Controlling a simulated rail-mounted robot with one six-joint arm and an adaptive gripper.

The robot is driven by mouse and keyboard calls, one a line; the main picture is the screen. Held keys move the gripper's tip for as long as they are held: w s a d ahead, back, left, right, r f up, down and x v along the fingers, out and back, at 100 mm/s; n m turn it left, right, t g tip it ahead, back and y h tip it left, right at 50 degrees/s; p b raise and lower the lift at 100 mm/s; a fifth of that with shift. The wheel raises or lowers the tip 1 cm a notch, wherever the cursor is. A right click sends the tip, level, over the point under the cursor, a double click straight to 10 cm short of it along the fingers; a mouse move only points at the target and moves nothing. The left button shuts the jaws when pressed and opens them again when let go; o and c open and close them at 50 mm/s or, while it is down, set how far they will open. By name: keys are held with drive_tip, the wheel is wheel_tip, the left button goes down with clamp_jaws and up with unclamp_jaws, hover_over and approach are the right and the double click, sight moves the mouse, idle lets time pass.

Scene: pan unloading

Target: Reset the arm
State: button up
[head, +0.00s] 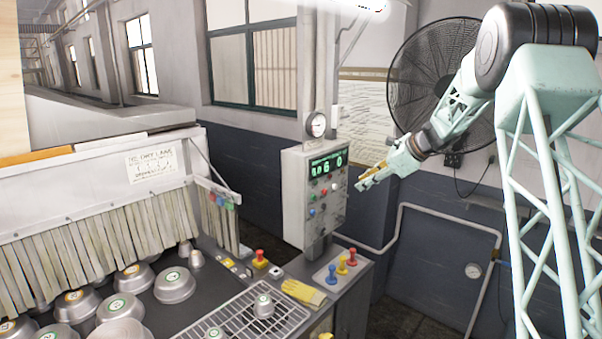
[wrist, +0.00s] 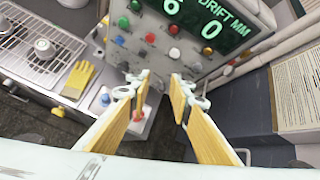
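My gripper (head: 372,177) is in the air to the right of the grey control box in the head view. In the wrist view my gripper (wrist: 160,95) has its two wood-coloured fingers apart, with nothing between them. The control box (head: 297,200) carries a green lit display and several coloured buttons. In the wrist view the control box face (wrist: 135,45) is just beyond the fingertips. I cannot tell whether they touch it.
Several metal pans (head: 174,285) lie on the dark bed at lower left. A wire rack (head: 240,325) holds small metal pieces beside a yellow glove (head: 303,292). Red, yellow and blue knobs (head: 342,268) stand below the box. A large fan (head: 425,75) is behind my arm.

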drive_tip(key=s+a+r+n+g+h+b, duration=0.1)
drive_tip(key=s+a+r+n+b, duration=0.25)
drive_tip(key=s, duration=0.95)
drive_tip(key=s+a+r+n+g+h+b, duration=0.15)
drive_tip(key=s+n, duration=0.25)
drive_tip(key=s, duration=0.9)
drive_tip(key=s+a+r+n+b, duration=0.3)
drive_tip(key=s+n, duration=0.1)
drive_tip(key=s, duration=0.9)
drive_tip(key=s+d+f+n+h+b, duration=0.1)
drive_tip(key=s+f+n+b, duration=0.1)
drive_tip(key=s, duration=1.1)
drive_tip(key=s+d+f+n+h+b, duration=0.2)
drive_tip(key=s+f+n, duration=0.3)
drive_tip(key=s, duration=0.8)
drive_tip(key=s+d+f+n+h+b, duration=0.1)
drive_tip(key=s+f+n+b, duration=0.2)
drive_tip(key=s+f, duration=0.4)
drive_tip(key=shift+s+d+n+b, duration=0.35)
drive_tip(key=shift+s+d, duration=0.05)
drive_tip(key=shift+s, duration=2.55)
